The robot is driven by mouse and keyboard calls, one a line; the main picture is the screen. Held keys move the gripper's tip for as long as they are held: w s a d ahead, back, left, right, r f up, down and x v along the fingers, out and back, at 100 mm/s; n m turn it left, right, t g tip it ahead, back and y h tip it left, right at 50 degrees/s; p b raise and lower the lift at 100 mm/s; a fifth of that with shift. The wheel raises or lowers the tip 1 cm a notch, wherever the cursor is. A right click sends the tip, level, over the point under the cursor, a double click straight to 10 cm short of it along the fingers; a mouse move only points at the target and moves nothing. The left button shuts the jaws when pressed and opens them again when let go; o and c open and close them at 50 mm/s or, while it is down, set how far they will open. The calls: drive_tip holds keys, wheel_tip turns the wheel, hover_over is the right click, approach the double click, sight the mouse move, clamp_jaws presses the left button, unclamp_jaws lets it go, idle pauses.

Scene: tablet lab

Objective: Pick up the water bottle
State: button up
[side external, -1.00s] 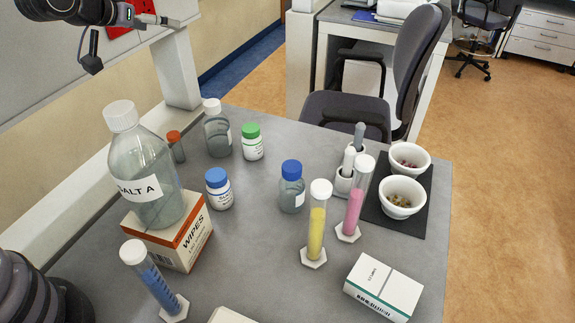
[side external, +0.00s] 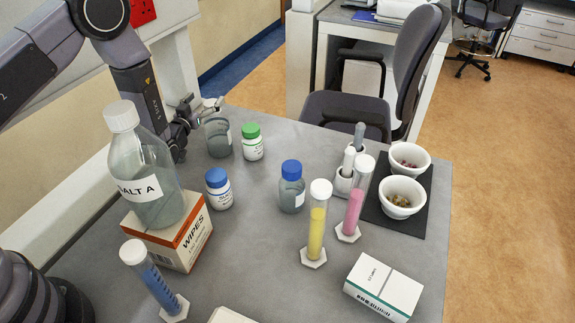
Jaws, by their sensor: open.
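No bottle has a label I can read as water. The white cap seen earlier on that bottle is hidden. Another clear bottle with a blue cap (side external: 291,187) stands near the middle. A large clear bottle marked "ALT A" (side external: 150,175) stands on an orange and white WIPES box (side external: 180,235) at the left.
A green-capped jar (side external: 252,143) is just right of the gripped area's bottle; a blue-capped jar (side external: 219,188) is in front. Yellow (side external: 316,230) and pink (side external: 354,210) cylinders, white bowls (side external: 402,197) and a carton (side external: 383,287) are at right.

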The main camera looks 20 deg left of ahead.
sight(212, 102)
wheel_tip(212, 102, down, 4)
drive_tip(key=shift+r, duration=0.15)
drive_tip(key=shift+w+a+r, duration=0.1)
drive_tip(key=shift+w+r, duration=0.05)
drive_tip(key=shift+w, duration=0.3)
drive_tip(key=shift+w+a+r, duration=0.1)
drive_tip(key=shift+w+r, duration=0.05)
drive_tip(key=shift+w, duration=0.9)
drive_tip(key=c, duration=1.3)
